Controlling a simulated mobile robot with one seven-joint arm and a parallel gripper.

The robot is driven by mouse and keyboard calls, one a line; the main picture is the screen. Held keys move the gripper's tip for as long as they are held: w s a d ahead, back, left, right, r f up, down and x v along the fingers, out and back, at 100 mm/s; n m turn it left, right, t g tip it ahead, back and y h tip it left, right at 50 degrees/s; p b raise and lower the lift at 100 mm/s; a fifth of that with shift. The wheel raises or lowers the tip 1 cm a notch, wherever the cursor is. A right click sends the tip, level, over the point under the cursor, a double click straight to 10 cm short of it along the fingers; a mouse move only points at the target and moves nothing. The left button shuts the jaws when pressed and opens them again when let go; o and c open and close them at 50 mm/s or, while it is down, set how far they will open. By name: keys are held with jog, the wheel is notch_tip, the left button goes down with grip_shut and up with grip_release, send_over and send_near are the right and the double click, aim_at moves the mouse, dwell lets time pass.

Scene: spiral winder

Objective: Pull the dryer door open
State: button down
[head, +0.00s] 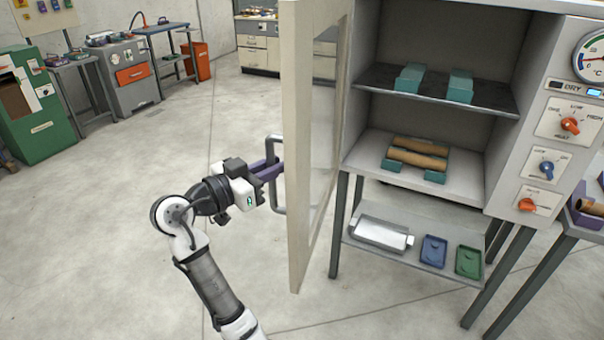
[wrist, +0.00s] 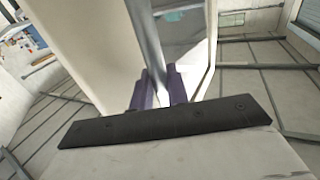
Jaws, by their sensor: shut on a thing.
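The dryer door (head: 307,130), a cream frame with a glass pane, stands wide open on the left side of the dryer (head: 415,195). Its grey bar handle (head: 277,195) is on the door's outer face. My gripper (head: 275,168) is shut on the handle from the left. In the wrist view the handle (wrist: 146,45) runs down between the two purple fingers of my gripper (wrist: 158,88), with the door (wrist: 85,40) behind it. The fingertips are partly hidden by the handle and the dark wrist plate.
Inside the dryer, brown tubes (head: 418,150) lie on a green holder, and two green blocks sit on the upper shelf (head: 440,92). A lower shelf (head: 360,242) holds a metal tray and two small trays. The control panel (head: 565,130) is at right. Floor left of the door is clear.

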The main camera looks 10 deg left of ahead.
jog(key=shift+m+g+h, duration=0.6)
jog(key=shift+h, duration=0.2)
jog(key=shift+w+a, duration=0.2)
jog(key=shift+a, duration=0.9)
jog(key=shift+w+a, duration=0.2)
jog(key=shift+a, duration=0.85)
jog(key=c, duration=1.4)
grip_release()
jog(key=shift+c, duration=0.2)
jog(key=b+v, duration=0.4)
jog(key=v, duration=0.9)
jog(key=shift+s+a+b, duration=0.2)
jog(key=shift+s+b, duration=0.1)
